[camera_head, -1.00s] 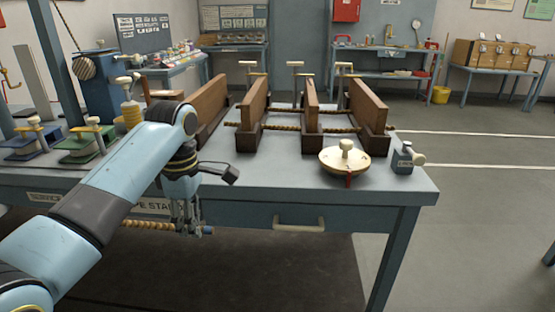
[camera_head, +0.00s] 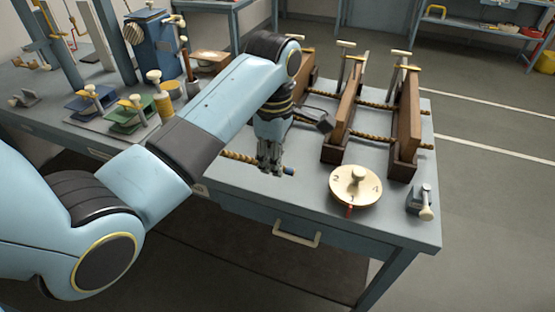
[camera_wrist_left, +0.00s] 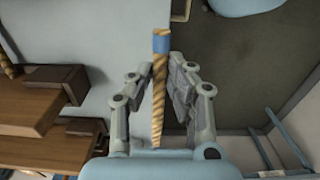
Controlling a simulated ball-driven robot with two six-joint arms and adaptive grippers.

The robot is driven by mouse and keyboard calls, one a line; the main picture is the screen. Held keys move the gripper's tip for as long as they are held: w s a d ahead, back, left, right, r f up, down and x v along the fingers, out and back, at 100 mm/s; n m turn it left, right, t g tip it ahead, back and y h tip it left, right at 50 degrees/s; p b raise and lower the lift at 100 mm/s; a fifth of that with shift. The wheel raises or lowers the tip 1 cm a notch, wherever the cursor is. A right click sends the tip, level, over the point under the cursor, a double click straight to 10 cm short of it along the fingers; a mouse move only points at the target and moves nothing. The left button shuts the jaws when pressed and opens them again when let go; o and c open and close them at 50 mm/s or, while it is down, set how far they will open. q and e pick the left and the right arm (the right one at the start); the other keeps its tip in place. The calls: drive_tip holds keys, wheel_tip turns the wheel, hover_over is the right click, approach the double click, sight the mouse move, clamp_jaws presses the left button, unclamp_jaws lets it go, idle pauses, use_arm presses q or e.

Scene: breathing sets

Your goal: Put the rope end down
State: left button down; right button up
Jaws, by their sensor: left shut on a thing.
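My left gripper (camera_head: 270,163) is shut on a tan twisted rope (camera_head: 238,157). The rope's blue-wrapped end (camera_head: 289,170) sticks out just past the fingers, to the right in the head view. In the left wrist view the rope (camera_wrist_left: 158,100) lies between the two fingers (camera_wrist_left: 160,78), with its blue end (camera_wrist_left: 161,41) beyond them. In the head view the gripper shows against the bench top (camera_head: 300,190), left of the round numbered dial. Whether the rope touches the bench is unclear. My right gripper is not in view.
Wooden uprights (camera_head: 345,105) with ropes through them stand behind and right of the gripper. The round dial (camera_head: 356,186) and a small grey block with a knob (camera_head: 419,200) are near the right edge. Green (camera_head: 133,112) and blue (camera_head: 92,98) clamps stand at left.

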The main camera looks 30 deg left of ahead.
use_arm(q)
drive_tip(key=w+f, duration=0.1)
drive_tip(key=w+a+f, duration=0.1)
drive_tip(key=w, duration=0.1)
drive_tip(key=w+f, duration=0.1)
drive_tip(key=w, duration=0.1)
drive_tip(key=shift+w+a+f, duration=0.1)
drive_tip(key=shift+a+f, duration=0.05)
drive_tip(key=shift+a, duration=0.2)
drive_tip(key=shift+w+a+f, duration=0.1)
drive_tip(key=shift+w+f, duration=0.2)
drive_tip(key=shift+w, duration=0.05)
wheel_tip(320, 180, down, 3)
drive_tip(key=shift+f, duration=0.4)
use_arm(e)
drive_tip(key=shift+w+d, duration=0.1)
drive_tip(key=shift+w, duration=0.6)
use_arm(q)
drive_tip(key=c, duration=1.3)
unclamp_jaws()
drive_tip(key=shift+f, duration=0.1)
drive_tip(key=shift+o, duration=0.2)
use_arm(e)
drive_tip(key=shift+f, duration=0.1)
